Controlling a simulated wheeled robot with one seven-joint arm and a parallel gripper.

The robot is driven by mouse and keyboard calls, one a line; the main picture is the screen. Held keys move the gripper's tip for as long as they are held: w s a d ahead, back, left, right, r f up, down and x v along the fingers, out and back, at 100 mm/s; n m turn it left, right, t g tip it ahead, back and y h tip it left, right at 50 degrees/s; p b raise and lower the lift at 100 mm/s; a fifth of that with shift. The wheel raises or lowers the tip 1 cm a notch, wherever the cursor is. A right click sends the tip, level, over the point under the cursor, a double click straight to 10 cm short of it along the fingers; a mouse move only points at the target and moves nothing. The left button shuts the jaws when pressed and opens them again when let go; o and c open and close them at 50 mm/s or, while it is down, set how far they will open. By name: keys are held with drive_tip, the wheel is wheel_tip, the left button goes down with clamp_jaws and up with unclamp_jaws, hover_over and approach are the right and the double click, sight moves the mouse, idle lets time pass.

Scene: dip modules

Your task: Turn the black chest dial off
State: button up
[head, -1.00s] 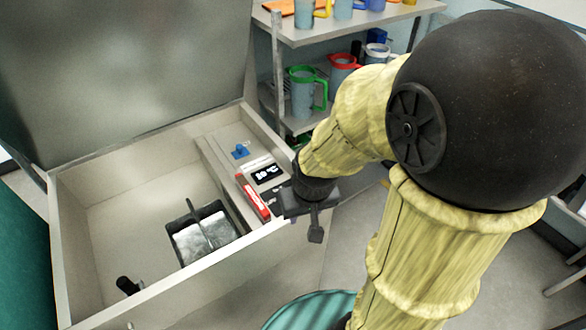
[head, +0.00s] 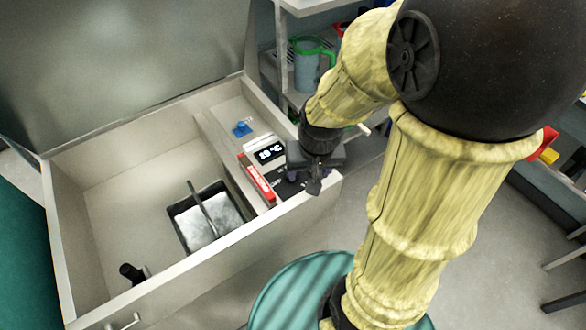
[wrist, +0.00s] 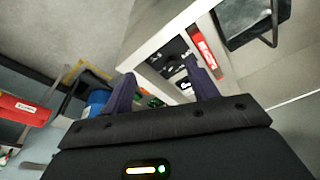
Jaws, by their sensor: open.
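The chest (head: 110,305) stands open on the left in the head view. Its side panel (head: 287,187) has a dark part below a lit temperature display (head: 270,153); my gripper partly covers it. The dark part also shows in the wrist view (wrist: 163,66), between my fingers, but I cannot clearly single out the black dial there. My gripper (head: 314,182) is over the panel's near right end, at the chest's front corner. In the wrist view my gripper (wrist: 159,70) has its two fingers wide apart with nothing between them.
A red-labelled bar (head: 258,182) lies beside the display, and a blue knob (head: 241,128) sits farther back. A framed black tray (head: 211,218) is in the main compartment, with a black cylinder (head: 130,272) near the left. A shelf with jugs (head: 306,65) stands behind.

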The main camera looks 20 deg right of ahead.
drive_tip(key=w+d+m+g+y+p, duration=0.1)
drive_tip(key=w+d+m+y, duration=0.3)
drive_tip(key=w+m, duration=0.8)
drive_tip(key=d+f+m, duration=0.1)
drive_tip(key=d+m, duration=0.1)
drive_tip(key=m, duration=0.4)
drive_tip(key=shift+w+d+g+y, duration=0.15)
drive_tip(key=shift+d+g+y, duration=0.15)
drive_tip(key=shift+f, duration=0.1)
drive_tip(key=p+x, duration=0.2)
drive_tip(key=x, duration=1.5)
drive_tip(key=shift+f, duration=0.1)
drive_tip(key=c, duration=1)
